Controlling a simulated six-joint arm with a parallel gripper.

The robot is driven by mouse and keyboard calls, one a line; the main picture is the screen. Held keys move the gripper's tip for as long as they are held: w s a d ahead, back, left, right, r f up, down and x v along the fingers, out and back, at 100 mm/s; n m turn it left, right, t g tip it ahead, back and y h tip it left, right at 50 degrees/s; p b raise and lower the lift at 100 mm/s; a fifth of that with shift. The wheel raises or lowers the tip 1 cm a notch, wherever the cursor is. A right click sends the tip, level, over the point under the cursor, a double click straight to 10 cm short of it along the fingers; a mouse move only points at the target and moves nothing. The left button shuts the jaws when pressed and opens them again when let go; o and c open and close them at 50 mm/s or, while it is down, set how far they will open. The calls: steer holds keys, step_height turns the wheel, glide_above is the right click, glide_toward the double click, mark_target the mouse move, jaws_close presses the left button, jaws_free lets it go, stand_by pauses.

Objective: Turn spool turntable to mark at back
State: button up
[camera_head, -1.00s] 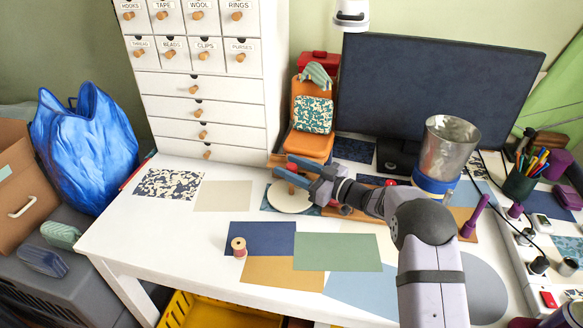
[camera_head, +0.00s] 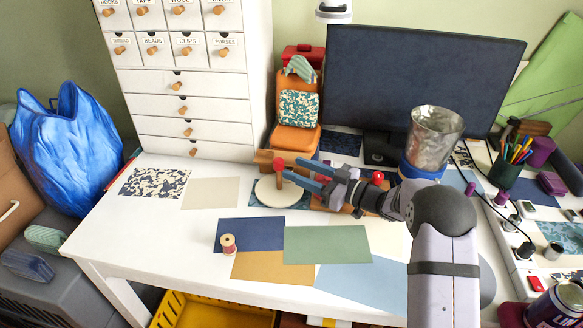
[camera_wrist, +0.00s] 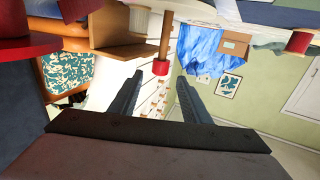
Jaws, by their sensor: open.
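The spool turntable, a round cream disc (camera_head: 270,195), lies on the white table below the orange chair-like stand. An upright wooden peg with a red top (camera_head: 279,165) stands on it. My gripper (camera_head: 291,169) is open and empty, its blue-grey fingers just right of the peg in the head view. In the wrist view the peg's red cap (camera_wrist: 160,67) shows between the fingertips (camera_wrist: 160,76), apparently just beyond them. I cannot make out a mark at the back.
A wooden block (camera_head: 264,157) stands close behind the disc. A monitor (camera_head: 420,85) and a metal cup (camera_head: 434,135) on a blue base stand to the right. The table's left front is clear.

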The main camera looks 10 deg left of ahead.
stand_by(0.4)
step_height(320, 180, up, 9)
steer(key=m+t+h, duration=0.9)
steer(key=m+t, duration=0.1)
steer(key=t, duration=0.4)
glide_above(277, 167)
steer(key=w+a, duration=0.2)
steer(key=w, duration=0.1)
steer(key=s+f+m+g+h, duration=0.3)
steer(key=s+f+m+h, duration=0.2)
steer(key=s+f+h, duration=0.5)
steer(key=shift+h, duration=0.4)
steer(key=shift+w+d+r+p, duration=0.1)
steer(key=shift+w+d+p, duration=0.2)
steer(key=shift+w, duration=1.1)
steer(key=shift+w+d+r+p, duration=0.1)
steer(key=shift+w+d, duration=0.3)
steer(key=shift+w, duration=1)
steer(key=shift+w+d+p, duration=0.15)
steer(key=shift+w+d, duration=0.2)
steer(key=shift+w, duration=1.05)
jaws_close()
